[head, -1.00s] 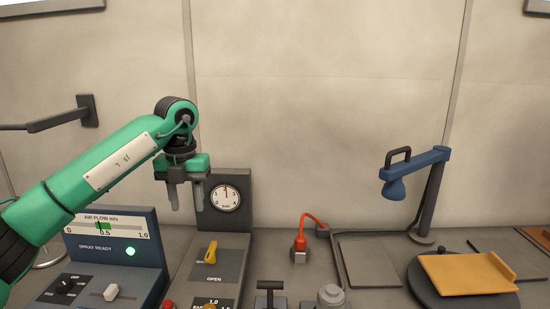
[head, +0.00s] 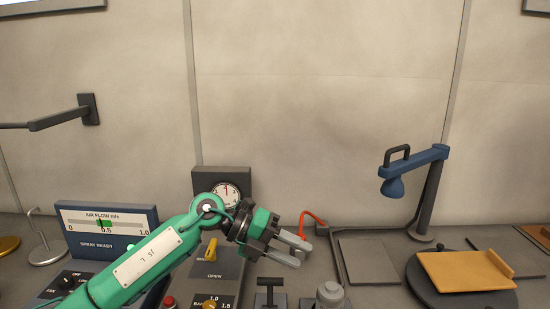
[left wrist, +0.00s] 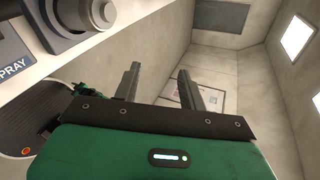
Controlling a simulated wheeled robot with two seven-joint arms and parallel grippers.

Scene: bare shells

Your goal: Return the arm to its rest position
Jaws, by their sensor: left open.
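My left arm (head: 145,262), green with a white label, reaches in from the lower left of the head view. My left gripper (head: 303,253) is open and empty, its two grey fingers pointing right and slightly down above the bench. It stands in front of the red cable's lower end and hides its plug. In the left wrist view the two fingers (left wrist: 158,72) are apart with nothing between them. My right gripper is not in view.
A red cable (head: 313,217) rises behind the gripper. A blue lamp (head: 428,158) and an orange tray (head: 462,272) stand right.

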